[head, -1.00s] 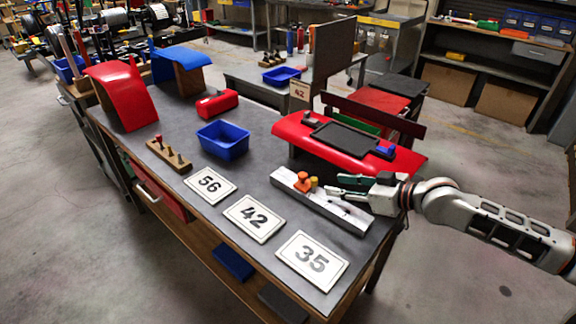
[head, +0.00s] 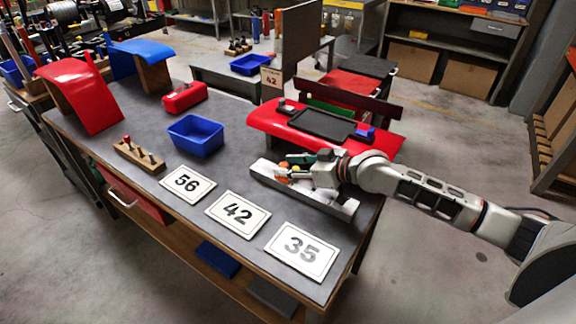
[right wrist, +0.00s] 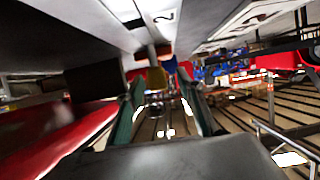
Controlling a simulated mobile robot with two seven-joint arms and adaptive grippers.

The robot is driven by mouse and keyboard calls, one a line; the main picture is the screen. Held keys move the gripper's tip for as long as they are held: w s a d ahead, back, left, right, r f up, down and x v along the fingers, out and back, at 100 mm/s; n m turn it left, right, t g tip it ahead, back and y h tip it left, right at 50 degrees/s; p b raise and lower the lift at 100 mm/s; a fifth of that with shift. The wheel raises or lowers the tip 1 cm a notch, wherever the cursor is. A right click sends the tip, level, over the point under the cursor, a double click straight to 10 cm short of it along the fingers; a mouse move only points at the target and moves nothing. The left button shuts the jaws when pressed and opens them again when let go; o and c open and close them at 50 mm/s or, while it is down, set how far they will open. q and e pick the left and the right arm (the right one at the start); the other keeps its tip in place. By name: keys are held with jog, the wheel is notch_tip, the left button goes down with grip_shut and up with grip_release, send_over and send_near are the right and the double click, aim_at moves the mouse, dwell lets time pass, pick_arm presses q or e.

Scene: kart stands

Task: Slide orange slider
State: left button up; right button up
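The orange slider (head: 283,169) sits near the left end of a pale grey rail (head: 332,203) on the dark workbench. A small yellow piece (head: 295,168) is just right of it, and it also shows in the right wrist view (right wrist: 156,78). My right gripper (head: 288,165) is at the slider and the yellow piece and partly hides both. In the right wrist view my right gripper (right wrist: 160,92) has its green-padded fingers apart, with the yellow piece in line between their tips. Contact with the slider cannot be told. My left gripper is not in view.
Number cards 56 (head: 187,184), 42 (head: 238,213) and 35 (head: 302,249) lie in front of the rail. A red panel (head: 275,120) with a black tray (head: 322,124) is behind it. A blue bin (head: 196,135) and a wooden peg block (head: 138,156) stand left.

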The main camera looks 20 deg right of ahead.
aim_at(268, 169)
jog(key=shift+w+a, duration=0.1)
jog(key=shift+w, duration=0.05)
grip_shut()
jog(key=w+a, duration=0.4)
jog(key=w, duration=0.1)
jog(key=shift+w+a+b, duration=0.1)
jog(key=shift+w+b, duration=0.1)
jog(key=shift+b, duration=0.1)
jog(key=shift+w+a, duration=0.2)
